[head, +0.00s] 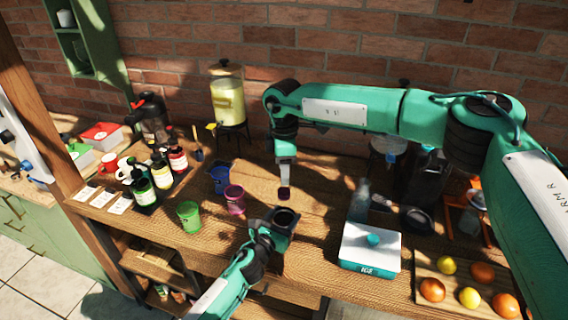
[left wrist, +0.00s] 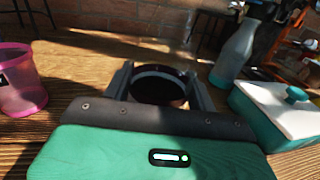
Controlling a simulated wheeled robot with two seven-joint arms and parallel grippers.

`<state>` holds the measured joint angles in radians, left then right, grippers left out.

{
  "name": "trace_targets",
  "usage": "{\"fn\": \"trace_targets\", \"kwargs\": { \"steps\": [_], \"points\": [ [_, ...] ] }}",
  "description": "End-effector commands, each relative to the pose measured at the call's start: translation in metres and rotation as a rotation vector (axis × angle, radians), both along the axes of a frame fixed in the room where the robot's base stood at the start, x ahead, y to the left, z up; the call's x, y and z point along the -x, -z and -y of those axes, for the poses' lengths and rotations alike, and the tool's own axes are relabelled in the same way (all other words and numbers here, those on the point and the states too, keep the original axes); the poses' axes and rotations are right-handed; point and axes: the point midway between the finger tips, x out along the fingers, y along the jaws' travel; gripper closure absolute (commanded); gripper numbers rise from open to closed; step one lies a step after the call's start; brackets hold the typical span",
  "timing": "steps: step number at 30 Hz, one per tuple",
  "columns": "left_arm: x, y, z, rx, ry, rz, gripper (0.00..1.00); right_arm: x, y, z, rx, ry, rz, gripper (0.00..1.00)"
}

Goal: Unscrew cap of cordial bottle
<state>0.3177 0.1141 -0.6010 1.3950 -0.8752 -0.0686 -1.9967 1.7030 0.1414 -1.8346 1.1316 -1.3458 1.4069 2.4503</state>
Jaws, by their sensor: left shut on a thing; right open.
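My left gripper (head: 284,217) is shut on a dark round thing (left wrist: 160,90) with a raised rim, near the table's front edge. In the left wrist view it sits between the two fingers; what is below it is hidden, so I cannot tell if it is the cordial bottle. My right gripper (head: 285,183) points down, behind and above the left one, and is open. A small dark red piece (head: 284,194), perhaps a cap, shows at its tips. Several dark bottles with coloured labels stand at the left, including a red-labelled bottle (head: 178,158) and a yellow-labelled bottle (head: 162,175).
A blue cup (head: 220,179), pink cup (head: 235,200) and green cup (head: 189,216) stand left of my grippers. A clear bottle (head: 359,201) and an ICE box (head: 370,250) stand to the right. A drink dispenser (head: 228,100) stands behind. Fruit lies on a board (head: 428,268) at the right.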

Motion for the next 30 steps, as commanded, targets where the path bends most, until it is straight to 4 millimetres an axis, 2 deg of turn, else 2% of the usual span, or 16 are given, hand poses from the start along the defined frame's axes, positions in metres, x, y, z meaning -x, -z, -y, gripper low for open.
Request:
{"fn": "trace_targets", "kwargs": {
  "steps": [6, 12, 23, 25, 30],
  "points": [
    [0.000, 0.001, 0.000, 0.000, 0.000, -0.001, 1.00, 0.001, 0.036, 0.000, 0.001, -0.002, -0.003, 0.51],
    [0.000, 0.001, 0.000, 0.000, 0.000, -0.001, 1.00, 0.000, 0.059, 0.000, 0.001, -0.002, -0.002, 0.51],
    [0.000, 0.001, 0.000, 0.000, 0.000, -0.001, 1.00, 0.000, 0.066, 0.000, 0.000, -0.003, 0.000, 0.51],
    [0.000, 0.001, 0.000, 0.000, 0.000, -0.001, 1.00, 0.000, 0.066, 0.000, 0.001, -0.003, 0.000, 0.59],
    [0.000, 0.001, 0.000, 0.000, 0.000, -0.001, 1.00, 0.000, 0.066, 0.000, 0.001, -0.003, 0.000, 0.93]
  ]
}}
